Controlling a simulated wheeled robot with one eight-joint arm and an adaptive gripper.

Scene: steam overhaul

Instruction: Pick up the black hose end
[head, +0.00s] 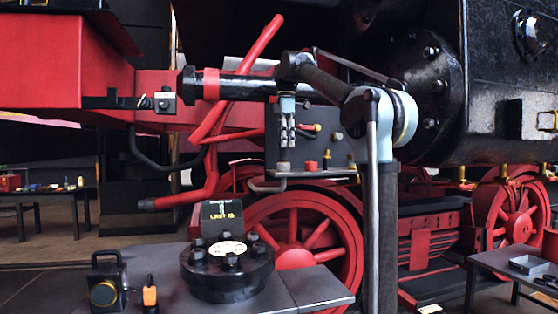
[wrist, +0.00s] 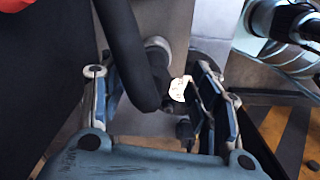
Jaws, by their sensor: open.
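My gripper (head: 285,140) hangs fingers down in the head view, in front of a grey panel of fittings. It also shows in the wrist view (wrist: 160,110), with its two fingers apart. A thick black hose (wrist: 127,50) comes down from the top there, and its rounded lower end (wrist: 150,103) appears between the fingers, nearer the left one. I see no finger closed on it; its depth relative to the fingertips is unclear. In the head view a black hose (head: 150,160) droops below the red beam at left; I cannot tell whether it is the same one.
The grey panel (head: 335,150) carries a red knob (head: 310,166) and brass fittings. A black bolted flange (head: 228,275) and a lantern (head: 105,285) stand on the bench below. Red wheels (head: 300,232) are behind. A pale tag (wrist: 180,88) shows near the right finger.

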